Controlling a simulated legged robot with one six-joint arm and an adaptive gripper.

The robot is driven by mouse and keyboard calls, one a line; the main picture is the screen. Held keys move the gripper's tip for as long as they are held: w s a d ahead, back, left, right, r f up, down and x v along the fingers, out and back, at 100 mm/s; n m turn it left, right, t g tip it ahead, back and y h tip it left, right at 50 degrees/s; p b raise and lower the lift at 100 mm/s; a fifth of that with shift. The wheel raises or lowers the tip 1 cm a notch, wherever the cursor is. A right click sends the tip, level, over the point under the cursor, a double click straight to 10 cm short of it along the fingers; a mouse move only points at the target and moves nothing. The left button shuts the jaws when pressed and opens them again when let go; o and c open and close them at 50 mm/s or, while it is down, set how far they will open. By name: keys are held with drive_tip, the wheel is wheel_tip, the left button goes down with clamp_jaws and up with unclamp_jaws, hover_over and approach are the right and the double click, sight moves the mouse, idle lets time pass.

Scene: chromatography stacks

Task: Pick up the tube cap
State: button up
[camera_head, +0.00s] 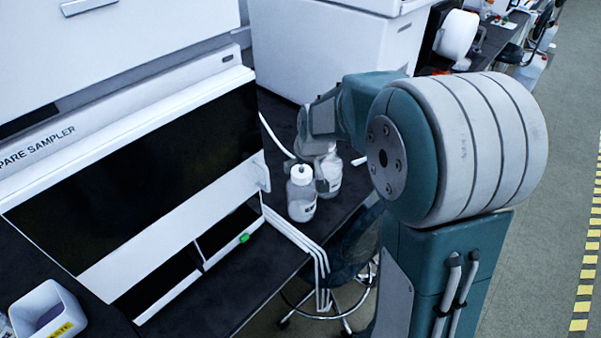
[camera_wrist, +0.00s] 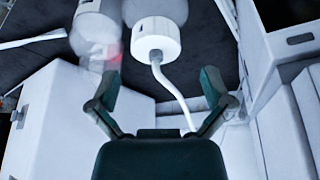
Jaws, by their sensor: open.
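A small green piece (camera_head: 244,238), which looks like the tube cap, lies at the front edge of the sampler in the head view. It is too small to make out its shape, and I do not see it in the wrist view. My gripper (camera_wrist: 160,76) is open and empty in the wrist view, its two dark green fingers spread apart. In the head view the gripper end is beside the bottles, up and to the right of the green piece, and partly hidden by them and my arm.
A white-capped bottle (camera_head: 302,197) stands on the dark bench, with a second bottle (camera_head: 331,172) behind it. In the wrist view a large white cap (camera_wrist: 157,40) with a white tube is beyond the fingers. White tubing (camera_head: 290,232) hangs over the bench edge. A white bin (camera_head: 47,310) stands lower left.

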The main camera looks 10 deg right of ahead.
sight(302, 172)
drive_tip(key=x, duration=0.5)
drive_tip(key=shift+w+d, duration=0.2)
drive_tip(key=shift+d, duration=0.05)
drive_tip(key=c, duration=1)
